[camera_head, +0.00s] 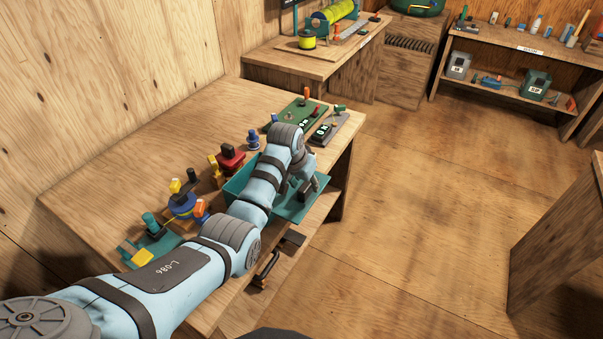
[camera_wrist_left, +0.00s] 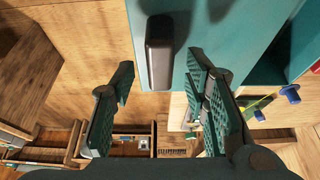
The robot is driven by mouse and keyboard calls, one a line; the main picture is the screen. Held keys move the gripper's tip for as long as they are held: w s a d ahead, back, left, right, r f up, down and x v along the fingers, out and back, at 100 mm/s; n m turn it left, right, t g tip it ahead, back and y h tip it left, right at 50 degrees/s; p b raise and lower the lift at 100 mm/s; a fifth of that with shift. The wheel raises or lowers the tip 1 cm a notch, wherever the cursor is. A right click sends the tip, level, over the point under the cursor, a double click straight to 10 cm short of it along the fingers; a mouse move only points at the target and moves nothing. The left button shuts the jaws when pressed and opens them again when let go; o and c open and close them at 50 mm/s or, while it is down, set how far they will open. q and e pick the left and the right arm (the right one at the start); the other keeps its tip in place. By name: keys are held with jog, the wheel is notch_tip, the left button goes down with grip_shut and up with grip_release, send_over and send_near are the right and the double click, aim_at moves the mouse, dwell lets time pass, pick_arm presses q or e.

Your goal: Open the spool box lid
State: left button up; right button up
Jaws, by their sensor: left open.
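The teal spool box (camera_head: 232,184) stands near the front edge of the workbench, partly hidden behind my left arm. A flat teal panel (camera_head: 290,212), which looks like its lid, shows under my left gripper (camera_head: 306,186). In the left wrist view the teal panel (camera_wrist_left: 215,22) carries a dark bar-shaped handle (camera_wrist_left: 168,52). My left gripper (camera_wrist_left: 162,82) is open, with the handle in the gap ahead of its fingertips and apparently no contact. How far the lid is open I cannot tell. My right gripper is not in view.
The workbench (camera_head: 110,175) holds a row of tackle: a blue reel (camera_head: 182,205), a red piece (camera_head: 230,157) and a green board (camera_head: 298,113). A lower shelf (camera_head: 322,208) lies under the front edge. The floor (camera_head: 420,220) to the right is clear.

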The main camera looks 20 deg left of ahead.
pick_arm(q)
jog(key=v, duration=0.9)
jog(key=shift+s+r, duration=0.15)
jog(key=shift+r, duration=0.05)
